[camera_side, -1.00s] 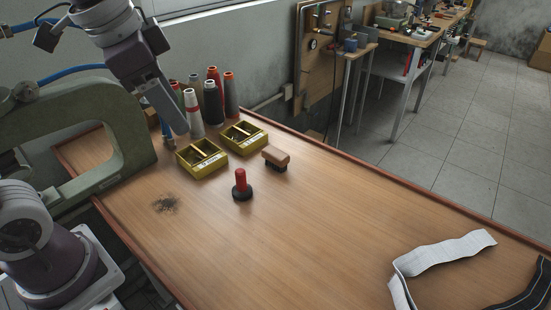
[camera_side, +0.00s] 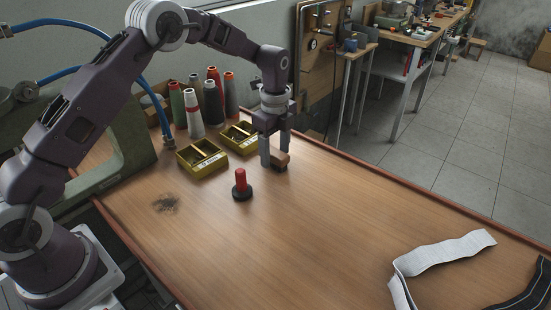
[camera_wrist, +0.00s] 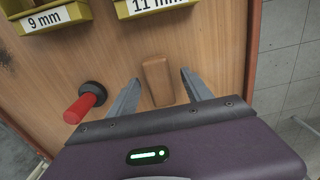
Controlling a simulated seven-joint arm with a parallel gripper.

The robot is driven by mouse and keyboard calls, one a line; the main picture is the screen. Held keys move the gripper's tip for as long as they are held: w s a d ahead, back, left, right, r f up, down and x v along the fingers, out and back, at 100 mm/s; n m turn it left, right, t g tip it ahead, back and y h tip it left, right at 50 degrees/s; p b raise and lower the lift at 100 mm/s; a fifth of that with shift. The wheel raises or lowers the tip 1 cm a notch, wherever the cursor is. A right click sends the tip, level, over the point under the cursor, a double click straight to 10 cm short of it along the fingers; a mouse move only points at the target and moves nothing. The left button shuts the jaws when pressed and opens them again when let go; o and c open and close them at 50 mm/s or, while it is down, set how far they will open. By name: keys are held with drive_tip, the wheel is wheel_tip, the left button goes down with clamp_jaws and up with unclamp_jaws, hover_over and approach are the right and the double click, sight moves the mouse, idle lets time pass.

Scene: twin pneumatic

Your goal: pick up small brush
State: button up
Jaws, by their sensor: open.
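The small brush (camera_side: 281,160) has a tan wooden block back and dark bristles and stands on the table. In the wrist view its wooden back (camera_wrist: 158,81) lies between my two open fingers, with a gap on each side. My gripper (camera_side: 275,160) points down over the brush, its fingers on either side of it. In the side view a finger hides part of the brush. The gripper also shows in the wrist view (camera_wrist: 160,90), open and empty.
A red-handled tool with a black round base (camera_side: 241,186) stands just left of the brush. Two yellow bins (camera_side: 203,169) and several thread cones (camera_side: 193,112) stand behind. Dark debris (camera_side: 166,204) lies left. White fabric strips (camera_side: 440,255) lie right; the front middle is clear.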

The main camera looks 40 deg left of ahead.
sight(275, 152)
drive_tip(key=shift+f, duration=0.35)
clamp_jaws()
drive_tip(key=shift+r, duration=0.15)
wheel_tip(275, 152, up, 10)
drive_tip(key=shift+f, duration=0.1)
